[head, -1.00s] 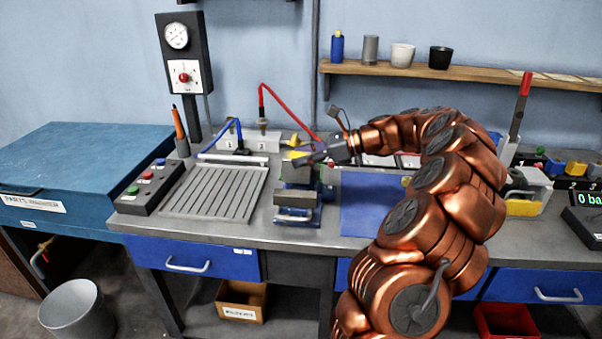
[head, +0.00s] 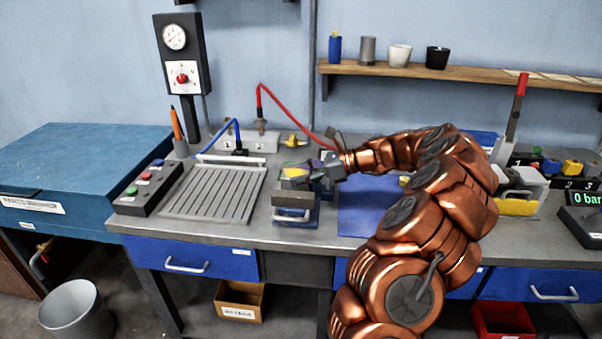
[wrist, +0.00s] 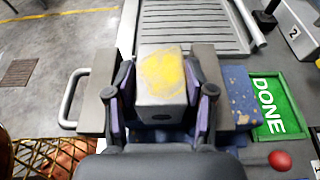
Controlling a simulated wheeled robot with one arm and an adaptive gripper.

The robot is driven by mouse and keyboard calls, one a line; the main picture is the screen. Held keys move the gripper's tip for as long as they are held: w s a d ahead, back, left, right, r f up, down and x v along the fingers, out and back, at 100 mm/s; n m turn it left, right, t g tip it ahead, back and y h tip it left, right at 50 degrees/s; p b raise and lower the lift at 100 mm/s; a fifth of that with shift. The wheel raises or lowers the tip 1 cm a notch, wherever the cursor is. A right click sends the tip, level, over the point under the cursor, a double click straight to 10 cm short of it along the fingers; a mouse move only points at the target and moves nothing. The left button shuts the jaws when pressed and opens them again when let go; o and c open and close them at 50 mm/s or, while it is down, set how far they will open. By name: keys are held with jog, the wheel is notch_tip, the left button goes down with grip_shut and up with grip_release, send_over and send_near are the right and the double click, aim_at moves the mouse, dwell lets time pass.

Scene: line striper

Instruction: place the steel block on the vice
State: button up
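The steel block (wrist: 162,78), grey with a worn yellow patch on top, is between the two purple-padded fingers of my gripper (wrist: 162,100) in the wrist view. The fingers lie against its sides. In the head view my gripper (head: 308,172) is over the vice, and the yellow top of the block (head: 290,171) shows beside it. The blue vice (head: 296,214) has grey jaws, with one jaw (wrist: 96,92) left of the block and the other (wrist: 212,75) right of it in the wrist view. Whether the block's underside touches the vice is hidden.
A green DONE tray (wrist: 284,107) and a red ball (wrist: 280,160) lie right of the vice in the wrist view. A ribbed plate (head: 213,193) and button box (head: 148,187) are left of the vice. A blue mat (head: 362,208) lies right.

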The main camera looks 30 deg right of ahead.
jog(key=o, duration=0.4)
jog(key=shift+c, duration=0.2)
jog(key=shift+d+r, duration=0.1)
jog(key=b+v, duration=0.2)
jog(key=v, duration=1)
